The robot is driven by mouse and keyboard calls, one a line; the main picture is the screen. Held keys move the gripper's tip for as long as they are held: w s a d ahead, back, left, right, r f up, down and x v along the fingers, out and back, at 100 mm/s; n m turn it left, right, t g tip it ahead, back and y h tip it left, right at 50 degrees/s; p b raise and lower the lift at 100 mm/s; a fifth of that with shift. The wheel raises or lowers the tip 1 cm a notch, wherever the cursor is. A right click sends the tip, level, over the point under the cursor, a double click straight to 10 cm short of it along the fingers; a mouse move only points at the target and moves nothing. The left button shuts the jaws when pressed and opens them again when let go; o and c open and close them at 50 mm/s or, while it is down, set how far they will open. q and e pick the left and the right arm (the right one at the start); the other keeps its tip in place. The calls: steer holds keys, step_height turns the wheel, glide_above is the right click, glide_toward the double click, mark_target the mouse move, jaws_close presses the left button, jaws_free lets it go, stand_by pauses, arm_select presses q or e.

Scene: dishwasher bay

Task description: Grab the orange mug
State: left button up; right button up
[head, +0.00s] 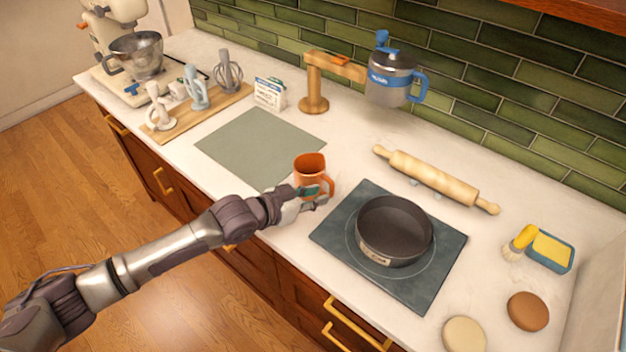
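The orange mug (309,172) stands upright on the white counter, between the green mat and the dark hob. Its handle is on its right side, toward the hob. My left gripper (318,198) is at the front of the mug, low by the handle. One finger overlaps the lower part of the mug in the picture. The fingers are small here, and I cannot tell whether they touch the mug or how far apart they are. My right gripper is not in view.
A black pan (394,232) sits on the hob (335,236) just right of the mug. The green mat (258,146) is bare. A rolling pin (435,178) lies behind the hob. A wooden stand (314,88) and a blue-banded jug (388,82) are at the back.

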mark_target(330, 191)
arm_select(q)
steer(key=shift+w+d+p, duration=0.3)
steer(key=shift+w, duration=0.05)
steer(key=p+x, duration=0.1)
steer(key=x, duration=0.3)
steer(key=shift+w+f, duration=0.1)
steer(key=shift+f, duration=0.15)
steer(key=shift+a, duration=0.1)
steer(key=shift+c, duration=0.2)
jaws_close()
steer(key=shift+r, duration=0.1)
